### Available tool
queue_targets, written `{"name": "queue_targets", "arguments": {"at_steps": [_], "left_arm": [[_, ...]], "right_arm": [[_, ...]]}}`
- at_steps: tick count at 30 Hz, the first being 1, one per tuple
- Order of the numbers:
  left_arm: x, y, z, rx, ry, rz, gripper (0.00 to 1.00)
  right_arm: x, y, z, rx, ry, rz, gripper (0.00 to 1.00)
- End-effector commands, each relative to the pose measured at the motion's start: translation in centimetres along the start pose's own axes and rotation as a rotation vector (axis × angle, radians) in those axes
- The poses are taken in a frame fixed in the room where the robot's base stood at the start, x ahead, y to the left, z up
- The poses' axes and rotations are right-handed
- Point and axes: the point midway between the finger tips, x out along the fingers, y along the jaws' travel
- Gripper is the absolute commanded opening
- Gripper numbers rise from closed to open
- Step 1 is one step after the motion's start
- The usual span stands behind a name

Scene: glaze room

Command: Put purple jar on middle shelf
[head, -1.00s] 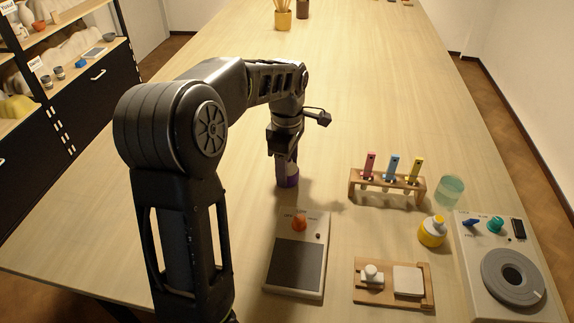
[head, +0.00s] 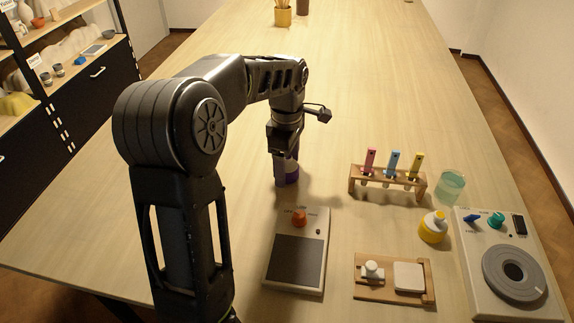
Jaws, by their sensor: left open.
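The purple jar (head: 292,176) stands upright on the table, partly hidden by my left gripper. Whether the fingers touch the jar cannot be told. The shelf unit (head: 42,52) stands at the upper left, with small pots and other items on its boards. My right gripper is not in view.
A scale (head: 296,262) with an orange knob is just in front of the jar. A wooden rack (head: 388,184) with coloured vials, a glass beaker (head: 450,187), a yellow bottle (head: 432,228), a wooden board (head: 395,292) and a wheel device (head: 510,268) stand to the right.

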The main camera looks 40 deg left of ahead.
Motion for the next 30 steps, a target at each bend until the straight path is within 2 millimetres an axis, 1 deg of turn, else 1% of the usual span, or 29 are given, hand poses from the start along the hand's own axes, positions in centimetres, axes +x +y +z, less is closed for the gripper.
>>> {"name": "queue_targets", "arguments": {"at_steps": [1, 12, 15, 19, 30], "left_arm": [[0.0, 0.1, 0.0, 0.000, 0.000, 0.003, 0.73], [-6.3, 0.1, 0.0, 0.000, 0.000, 0.003, 0.73], [-7.3, 0.1, 0.0, 0.000, 0.000, 0.001, 0.73], [-7.8, 0.1, 0.0, 0.000, 0.000, -0.001, 0.73], [-7.7, 0.1, 0.0, 0.000, 0.000, -0.001, 0.73]], "right_arm": [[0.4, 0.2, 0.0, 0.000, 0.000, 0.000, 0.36], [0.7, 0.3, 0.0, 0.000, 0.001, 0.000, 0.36], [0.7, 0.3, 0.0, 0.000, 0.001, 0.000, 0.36], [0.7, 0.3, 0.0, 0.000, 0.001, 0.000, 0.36], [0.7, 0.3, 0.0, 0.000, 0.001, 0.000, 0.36]]}}
